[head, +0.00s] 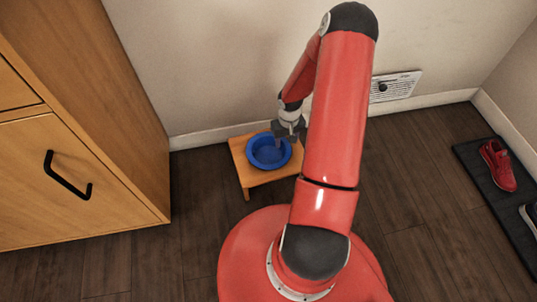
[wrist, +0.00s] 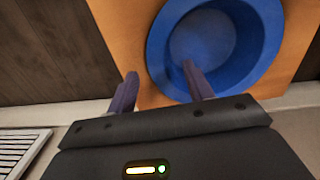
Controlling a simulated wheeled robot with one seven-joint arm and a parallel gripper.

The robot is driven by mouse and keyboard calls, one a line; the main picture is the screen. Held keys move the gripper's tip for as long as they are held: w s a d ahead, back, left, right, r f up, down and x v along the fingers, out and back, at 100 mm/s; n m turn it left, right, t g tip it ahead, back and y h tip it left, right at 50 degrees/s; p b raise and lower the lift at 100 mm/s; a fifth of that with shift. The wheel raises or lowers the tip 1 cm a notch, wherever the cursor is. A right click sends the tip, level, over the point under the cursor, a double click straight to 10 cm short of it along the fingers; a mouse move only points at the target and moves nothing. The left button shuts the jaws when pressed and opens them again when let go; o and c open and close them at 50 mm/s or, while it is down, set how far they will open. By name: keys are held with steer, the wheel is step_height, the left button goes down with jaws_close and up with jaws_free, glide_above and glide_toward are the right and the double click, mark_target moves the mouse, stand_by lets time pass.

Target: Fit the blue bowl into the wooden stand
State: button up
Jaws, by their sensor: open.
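The blue bowl (head: 269,152) sits upright in the low wooden stand (head: 238,156) on the floor by the wall. In the wrist view the bowl (wrist: 205,40) appears set into the top of the stand (wrist: 110,20). My gripper (head: 283,138) is at the bowl's right rim in the head view. In the wrist view my gripper (wrist: 160,85) is open, with one finger over the bowl's inside and the other outside it above the wood, the rim between them. I cannot tell whether the fingers touch the rim. The stand's right part is partly hidden by my arm.
A wooden cabinet (head: 80,120) with a black handle stands at the left. A wall vent (head: 396,87) is behind my arm. A dark mat (head: 490,190) with red shoes (head: 497,165) lies at the far right. The floor in front of the stand is partly clear.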

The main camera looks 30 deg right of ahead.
steer(key=shift+f, duration=0.8)
